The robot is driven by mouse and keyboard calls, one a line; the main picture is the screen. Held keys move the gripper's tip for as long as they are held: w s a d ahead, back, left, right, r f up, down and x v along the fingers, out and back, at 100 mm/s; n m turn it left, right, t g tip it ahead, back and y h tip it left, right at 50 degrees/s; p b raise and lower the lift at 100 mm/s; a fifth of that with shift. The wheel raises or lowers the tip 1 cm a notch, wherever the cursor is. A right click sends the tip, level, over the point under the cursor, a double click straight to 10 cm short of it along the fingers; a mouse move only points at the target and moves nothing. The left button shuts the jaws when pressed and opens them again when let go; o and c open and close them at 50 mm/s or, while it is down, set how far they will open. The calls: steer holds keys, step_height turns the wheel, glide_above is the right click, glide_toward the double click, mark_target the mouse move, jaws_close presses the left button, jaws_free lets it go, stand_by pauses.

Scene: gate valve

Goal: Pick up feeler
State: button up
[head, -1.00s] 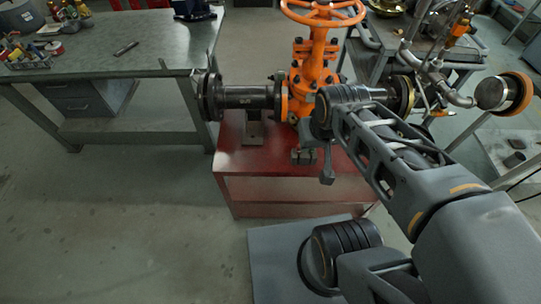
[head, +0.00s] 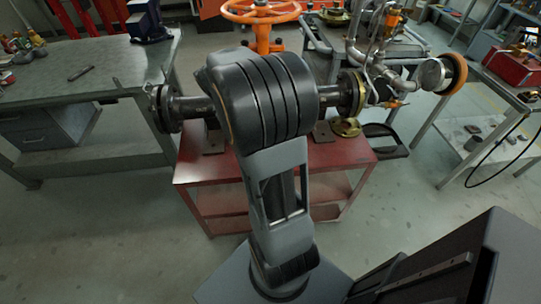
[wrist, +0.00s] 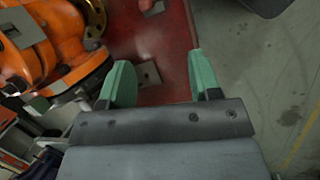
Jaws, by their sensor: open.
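I cannot identify the feeler for certain. A small dark flat item (head: 80,72) lies alone on the grey workbench at the left in the head view; it may be the feeler, but it is too small to tell. My gripper (wrist: 160,76) shows in the wrist view with its two green fingers apart and nothing between them. It is over the red stand top (wrist: 165,35), beside the orange valve body (wrist: 62,40). In the head view my arm hides my gripper and much of the valve, whose orange handwheel (head: 260,11) shows above.
The grey workbench (head: 110,75) at left holds tools and a dark vise (head: 146,20). Black pipe flanges (head: 164,108) stick out from the valve above the red stand (head: 190,172). A pipe rig with a round gauge (head: 436,74) stands at right. Floor between bench and stand is clear.

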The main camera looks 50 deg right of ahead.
steer(key=d+f, duration=0.3)
steer(key=f, duration=0.1)
steer(key=s+d+f+n+g+b, duration=0.1)
steer(key=d+f, duration=0.2)
steer(key=f, duration=0.1)
steer(key=d+f+n+b, duration=0.1)
steer(key=d+f, duration=0.2)
steer(key=f, duration=0.1)
steer(key=shift+s+d+f+g, duration=0.1)
steer(key=shift+s+d+g, duration=0.05)
steer(key=shift+s+g, duration=0.25)
steer(key=shift+b+x, duration=0.4)
steer(key=shift+x, duration=2.6)
steer(key=shift+s, duration=0.15)
steer(key=c, duration=1)
